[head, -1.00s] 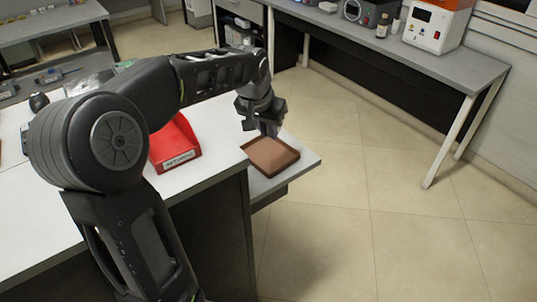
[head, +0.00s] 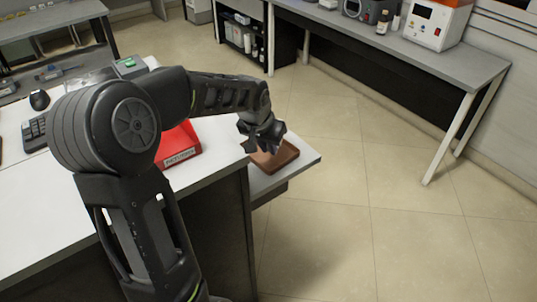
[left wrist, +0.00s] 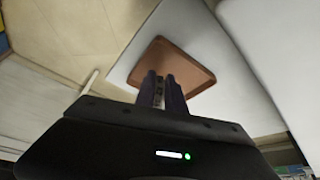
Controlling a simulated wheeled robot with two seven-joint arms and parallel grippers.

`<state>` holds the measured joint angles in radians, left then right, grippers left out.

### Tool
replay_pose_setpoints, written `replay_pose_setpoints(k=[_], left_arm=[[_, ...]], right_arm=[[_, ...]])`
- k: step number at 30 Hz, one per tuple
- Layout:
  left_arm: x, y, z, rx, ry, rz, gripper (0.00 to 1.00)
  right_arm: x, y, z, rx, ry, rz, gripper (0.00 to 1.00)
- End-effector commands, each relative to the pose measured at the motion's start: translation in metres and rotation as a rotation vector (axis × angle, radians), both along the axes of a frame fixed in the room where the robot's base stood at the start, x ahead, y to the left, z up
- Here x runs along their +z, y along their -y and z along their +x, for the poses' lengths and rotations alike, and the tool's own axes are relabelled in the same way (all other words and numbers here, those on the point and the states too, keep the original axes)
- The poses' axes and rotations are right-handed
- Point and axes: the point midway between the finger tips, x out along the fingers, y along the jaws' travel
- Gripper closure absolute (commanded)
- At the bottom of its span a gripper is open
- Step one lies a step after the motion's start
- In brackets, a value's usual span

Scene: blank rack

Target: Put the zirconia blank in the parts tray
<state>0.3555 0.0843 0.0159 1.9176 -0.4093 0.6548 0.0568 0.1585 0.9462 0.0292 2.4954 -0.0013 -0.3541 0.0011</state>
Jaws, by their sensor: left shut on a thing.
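The parts tray, a shallow brown square tray (head: 286,158), lies on a low white shelf at the right end of the counter. It also shows in the left wrist view (left wrist: 200,68). My left gripper (head: 266,146) is over the tray's left part in the head view and covers some of it. In the left wrist view its two dark fingers (left wrist: 163,88) are close together, with a thin pale edge of the zirconia blank (left wrist: 158,92) between them. Most of the blank is hidden by the fingers. I cannot tell its height above the tray floor.
A red bin (head: 180,146) with a white label stands on the white counter (head: 215,163), left of the tray and partly behind my arm. Open floor (head: 330,200) is right of the shelf. A grey bench (head: 430,65) stands along the back.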

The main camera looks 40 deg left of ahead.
Motion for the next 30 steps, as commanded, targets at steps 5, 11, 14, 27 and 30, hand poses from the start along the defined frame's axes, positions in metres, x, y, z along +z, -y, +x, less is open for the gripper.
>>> replay_pose_setpoints(k=[5, 11, 14, 27, 30], left_arm=[[-0.024, 0.0, 0.0, 0.001, -0.003, -0.001, 1.0], [-0.031, 0.0, 0.0, 0.0, 0.001, 0.0, 1.0], [-0.031, 0.0, 0.0, 0.0, 0.001, 0.0, 1.0], [-0.035, 0.0, -0.001, 0.0, -0.002, -0.001, 0.64], [-0.035, 0.0, -0.001, 0.0, -0.003, -0.002, 0.64]], right_arm=[[0.003, 0.0, 0.0, 0.0, 0.0, 0.0, 0.64], [0.003, 0.0, 0.0, 0.0, 0.0, 0.0, 0.64], [0.003, 0.0, 0.0, 0.0, 0.0, 0.0, 0.64], [0.0, 0.0, 0.0, 0.0, 0.0, 0.0, 0.64], [0.0, 0.0, 0.0, 0.0, 0.0, 0.0, 0.64]])
